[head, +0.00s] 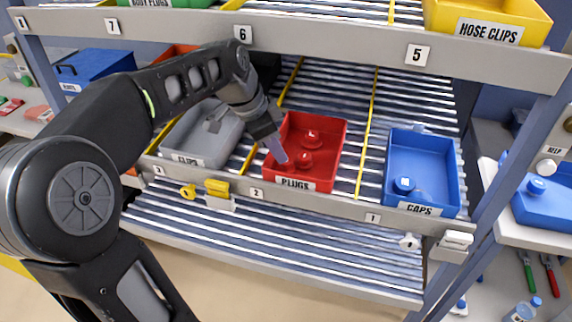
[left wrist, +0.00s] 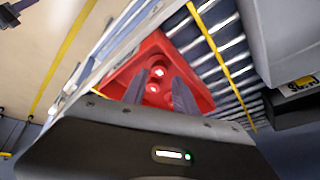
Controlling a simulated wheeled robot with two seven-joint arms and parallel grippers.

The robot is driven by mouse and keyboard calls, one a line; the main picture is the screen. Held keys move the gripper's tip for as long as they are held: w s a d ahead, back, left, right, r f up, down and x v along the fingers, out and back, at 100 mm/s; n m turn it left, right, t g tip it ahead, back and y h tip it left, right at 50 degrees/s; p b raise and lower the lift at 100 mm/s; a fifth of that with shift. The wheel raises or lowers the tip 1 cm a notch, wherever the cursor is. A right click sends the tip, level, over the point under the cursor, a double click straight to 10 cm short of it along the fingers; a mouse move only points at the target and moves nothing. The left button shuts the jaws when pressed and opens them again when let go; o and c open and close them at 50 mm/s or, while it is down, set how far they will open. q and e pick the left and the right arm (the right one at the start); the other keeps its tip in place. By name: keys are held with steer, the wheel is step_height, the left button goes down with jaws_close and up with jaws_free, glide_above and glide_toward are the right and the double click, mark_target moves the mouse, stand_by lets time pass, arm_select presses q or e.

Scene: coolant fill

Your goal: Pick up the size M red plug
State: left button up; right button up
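The red bin labelled PLUGS (head: 327,175) stands on the slatted shelf in the head view, with red plugs inside. One plug (head: 312,136) sits toward the back with a white mark on its top. Another plug (head: 304,160) sits nearer the front, beside my fingertips. The size letters are too small to read surely. My left gripper (head: 281,155) reaches down over the left side of the bin. In the left wrist view its two fingers (left wrist: 158,95) are apart, with red plugs (left wrist: 154,89) showing beyond and between them. My right gripper is not in view.
A grey CLIPS bin (head: 190,158) stands left of the red bin, and a blue CAPS bin (head: 455,188) stands right. A shelf beam (head: 330,45) with number tags runs above. The slats between the red and blue bins are clear.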

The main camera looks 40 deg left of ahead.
mark_target(286, 165)
arm_select(q)
steer(key=x, duration=0.5)
steer(key=shift+w+d, duration=0.1)
steer(key=shift+d, duration=0.05)
steer(key=shift+r, duration=0.1)
jaws_close()
stand_by(0.4)
